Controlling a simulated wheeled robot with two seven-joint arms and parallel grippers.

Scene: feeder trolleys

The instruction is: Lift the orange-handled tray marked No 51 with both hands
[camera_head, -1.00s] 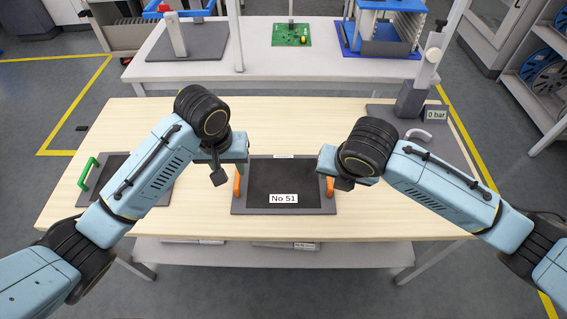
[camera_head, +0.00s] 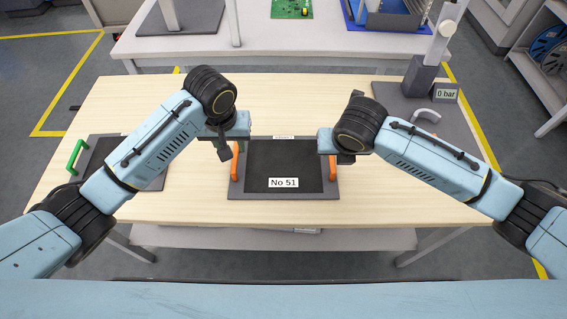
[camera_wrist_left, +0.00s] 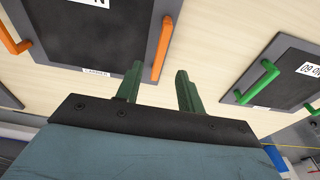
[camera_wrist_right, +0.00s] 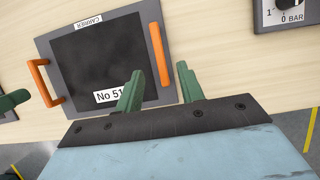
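The No 51 tray (camera_head: 285,161) lies flat on the wooden table, dark with a grey rim. It has an orange left handle (camera_head: 235,161) and an orange right handle (camera_head: 333,163). My left gripper (camera_head: 238,126) is above the tray's left side; in the left wrist view its fingers (camera_wrist_left: 158,72) are apart, with an orange handle (camera_wrist_left: 162,48) beyond them, near one fingertip. My right gripper (camera_head: 327,141) is above the tray's right side; in the right wrist view its fingers (camera_wrist_right: 160,70) are apart, with the orange handle (camera_wrist_right: 159,50) in line with the gap. No grip on either handle shows.
A green-handled tray (camera_head: 155,186) lies to the left, partly under my left arm. A grey stand with a "0 bar" sign (camera_head: 446,93) is at the right. A white bench (camera_head: 275,45) stands behind. Bare wood (camera_head: 290,95) is free behind the tray.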

